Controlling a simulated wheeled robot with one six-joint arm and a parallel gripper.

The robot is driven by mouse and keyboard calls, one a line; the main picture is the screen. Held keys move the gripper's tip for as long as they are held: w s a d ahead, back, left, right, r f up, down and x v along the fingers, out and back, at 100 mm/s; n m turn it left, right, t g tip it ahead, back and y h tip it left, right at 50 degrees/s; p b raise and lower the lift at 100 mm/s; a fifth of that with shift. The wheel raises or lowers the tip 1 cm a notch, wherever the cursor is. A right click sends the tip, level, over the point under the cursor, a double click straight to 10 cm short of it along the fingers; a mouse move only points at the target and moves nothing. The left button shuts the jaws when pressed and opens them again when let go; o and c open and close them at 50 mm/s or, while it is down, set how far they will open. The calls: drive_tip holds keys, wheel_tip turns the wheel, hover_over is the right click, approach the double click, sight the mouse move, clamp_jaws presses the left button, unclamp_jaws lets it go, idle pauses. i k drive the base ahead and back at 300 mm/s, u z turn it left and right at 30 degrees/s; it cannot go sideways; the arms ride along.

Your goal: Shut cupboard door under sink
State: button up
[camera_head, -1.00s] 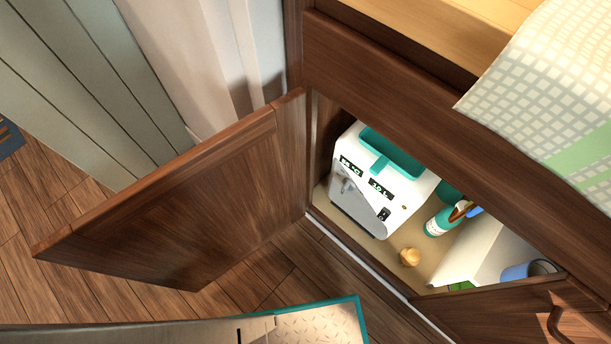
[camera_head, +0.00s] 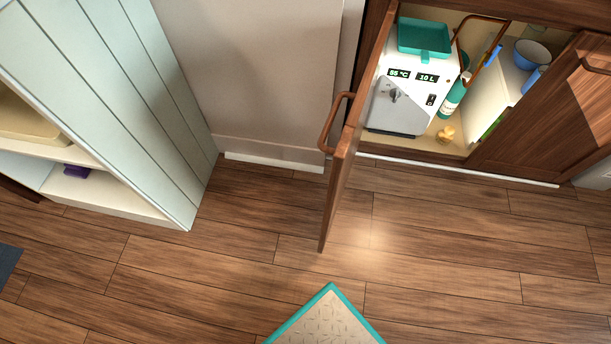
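The cupboard door (camera_head: 359,128) is dark brown wood and stands open, seen nearly edge-on, swung out toward me from the left side of the cupboard opening. Its curved brown handle (camera_head: 333,122) is on the left face. The open cupboard holds a white water heater (camera_head: 405,92) with a teal top, a teal bottle (camera_head: 452,97) and a small yellowish object (camera_head: 445,135). My gripper is not in view.
A pale panelled shelf unit (camera_head: 150,110) stands at the left, with a bare wall (camera_head: 255,75) between it and the cupboard. The wooden floor (camera_head: 230,265) before the door is clear. My teal-edged base shows at the bottom.

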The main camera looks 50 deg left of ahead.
sight(345, 154)
drive_tip(key=z, duration=0.05)
drive_tip(key=k, duration=0.15)
drive_tip(key=u, duration=1.4)
drive_tip(key=i, duration=0.5)
drive_tip(key=z, duration=0.6)
drive_tip(key=k, duration=1.3)
drive_tip(key=z, duration=0.05)
drive_tip(key=i, duration=0.65)
drive_tip(key=u, duration=0.6)
